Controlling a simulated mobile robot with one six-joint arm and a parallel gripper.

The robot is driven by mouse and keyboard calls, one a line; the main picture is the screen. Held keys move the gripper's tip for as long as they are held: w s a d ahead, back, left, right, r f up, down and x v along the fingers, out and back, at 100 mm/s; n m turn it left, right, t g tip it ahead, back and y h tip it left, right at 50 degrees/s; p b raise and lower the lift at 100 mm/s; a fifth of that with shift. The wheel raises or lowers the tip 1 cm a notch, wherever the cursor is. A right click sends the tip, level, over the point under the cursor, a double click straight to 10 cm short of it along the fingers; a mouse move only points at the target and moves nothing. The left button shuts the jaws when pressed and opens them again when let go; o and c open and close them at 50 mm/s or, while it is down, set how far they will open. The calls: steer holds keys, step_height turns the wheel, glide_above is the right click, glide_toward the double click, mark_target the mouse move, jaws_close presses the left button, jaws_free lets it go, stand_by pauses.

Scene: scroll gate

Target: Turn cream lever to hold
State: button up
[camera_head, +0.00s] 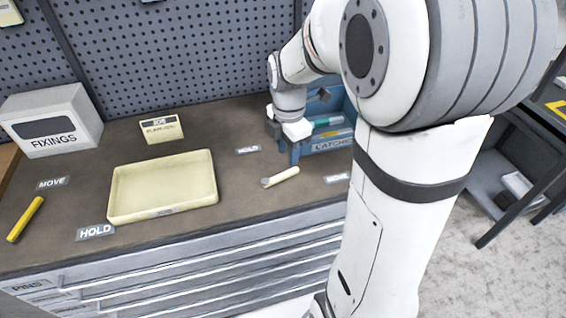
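A yellow lever (25,219) is at the far left, between another MOVE label (53,183) and another HOLD label (96,232).
A cream tray (163,210) stands left of the cream lever. A blue LATCHES bin (333,144) is close behind my gripper. A FIXINGS box (50,118) and a job card (161,129) stand near the pegboard. The drawer fronts lie below the bench edge.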

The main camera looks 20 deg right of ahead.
mark_target(287, 172)
step_height(287, 172, down, 6)
steer(key=shift+f, duration=0.25)
jaws_close()
stand_by(0.4)
steer(key=shift+a, duration=0.1)
